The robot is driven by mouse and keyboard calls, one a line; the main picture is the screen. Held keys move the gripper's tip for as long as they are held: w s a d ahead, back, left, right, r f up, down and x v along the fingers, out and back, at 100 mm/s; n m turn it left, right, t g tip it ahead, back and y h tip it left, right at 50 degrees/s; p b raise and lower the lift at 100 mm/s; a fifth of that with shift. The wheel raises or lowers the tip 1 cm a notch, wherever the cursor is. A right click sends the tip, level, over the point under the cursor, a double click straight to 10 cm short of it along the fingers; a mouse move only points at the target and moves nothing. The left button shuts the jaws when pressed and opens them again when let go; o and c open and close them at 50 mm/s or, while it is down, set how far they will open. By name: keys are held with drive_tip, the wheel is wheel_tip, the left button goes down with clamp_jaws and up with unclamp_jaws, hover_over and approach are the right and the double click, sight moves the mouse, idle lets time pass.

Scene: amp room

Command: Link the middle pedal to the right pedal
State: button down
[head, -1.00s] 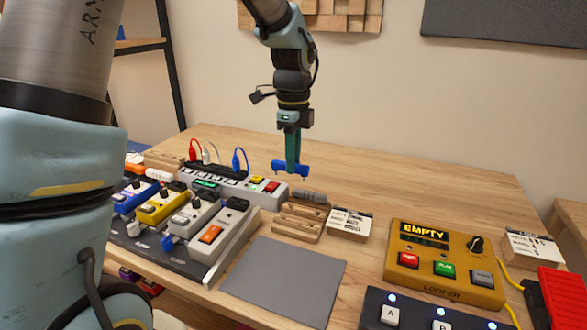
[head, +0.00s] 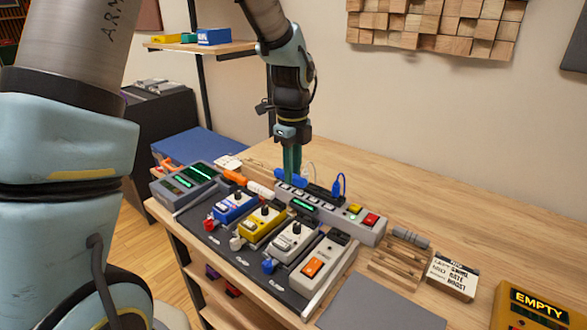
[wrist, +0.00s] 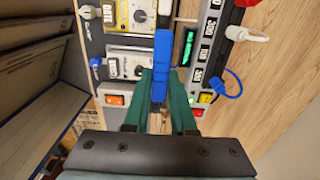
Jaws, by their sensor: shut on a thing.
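My gripper (head: 291,168) is shut on a short blue link piece (wrist: 161,65), which hangs above the back of the pedalboard. In the head view my gripper covers part of the piece. The yellow pedal (head: 262,224), the middle of three coloured pedals, stands between the blue pedal (head: 233,206) and the white pedal (head: 292,240), the right one. In the wrist view the blue piece appears over the right side of the white pedal (wrist: 125,62), with the yellow pedal (wrist: 132,14) above. I cannot tell its height over them.
A grey pedal with an orange switch (head: 312,267) stands right of the white pedal. Behind the row is a grey power unit (head: 340,220) with plugged cables, including a blue one (head: 338,185). Wooden holders (head: 398,262) stand right.

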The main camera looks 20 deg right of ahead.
wheel_tip(320, 180, down, 6)
drive_tip(key=b, duration=0.4)
drive_tip(key=shift+f, duration=0.2)
idle(1.4)
drive_tip(key=shift+f, duration=1)
idle(1.5)
drive_tip(key=shift+d, duration=0.1)
drive_tip(key=shift+c, duration=1.3)
unclamp_jaws()
drive_tip(key=shift+p, duration=0.3)
drive_tip(key=shift+r+p, duration=3.15)
drive_tip(key=shift+r, duration=0.35)
